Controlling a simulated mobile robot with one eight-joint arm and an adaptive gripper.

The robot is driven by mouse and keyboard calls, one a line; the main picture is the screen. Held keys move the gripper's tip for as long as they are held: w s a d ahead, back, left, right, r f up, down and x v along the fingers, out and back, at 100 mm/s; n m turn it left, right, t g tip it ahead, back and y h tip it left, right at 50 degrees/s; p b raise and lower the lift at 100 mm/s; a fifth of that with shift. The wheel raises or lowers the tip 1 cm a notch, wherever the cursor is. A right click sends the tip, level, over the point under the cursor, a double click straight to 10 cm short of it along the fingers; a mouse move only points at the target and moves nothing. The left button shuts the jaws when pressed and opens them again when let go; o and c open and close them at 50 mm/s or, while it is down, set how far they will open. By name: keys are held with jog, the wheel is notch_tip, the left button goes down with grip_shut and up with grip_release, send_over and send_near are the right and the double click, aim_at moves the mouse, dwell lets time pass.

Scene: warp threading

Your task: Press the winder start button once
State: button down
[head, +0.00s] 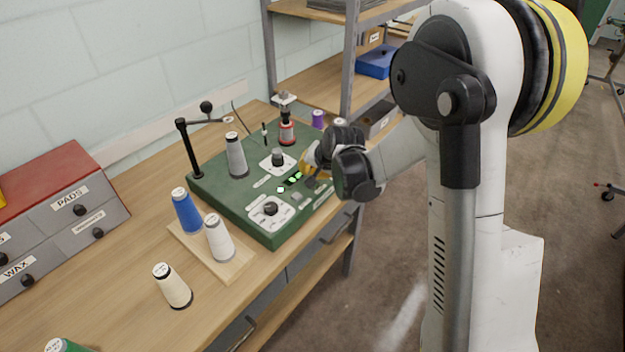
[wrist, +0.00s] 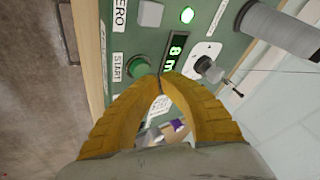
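The winder is a green panel box (head: 232,198) on the wooden bench. In the wrist view the round green start button (wrist: 138,66) sits beside the label START (wrist: 117,67). My gripper (wrist: 160,77) has its two yellow fingers together at the tips, with nothing between them. In the wrist view the tips appear just beside the start button, over the panel near the display (wrist: 175,53), which reads "8 m". I cannot tell whether they touch the panel. In the head view my gripper (head: 307,163) is at the panel's right side; I cannot make out the button there.
Blue (head: 186,212) and white (head: 219,239) cones stand on a wooden board in front. A shelf rack (head: 352,60) stands behind.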

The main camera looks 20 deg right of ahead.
jog(key=shift+r, duration=0.1)
jog(key=shift+r+p, duration=1.6)
jog(key=shift+r, duration=0.9)
jog(key=shift+s+r, duration=0.3)
jog(key=s+r+n+b, duration=0.3)
jog(key=s+r, duration=0.5)
jog(key=s, duration=0.6)
jog(key=s+f+n+h+b, duration=0.1)
jog(key=s+n+b, duration=0.2)
jog(key=s, duration=1.3)
jog(key=shift+d+f+n+h, duration=0.25)
jog(key=shift+f+n+h, duration=0.05)
jog(key=shift+f, duration=0.1)
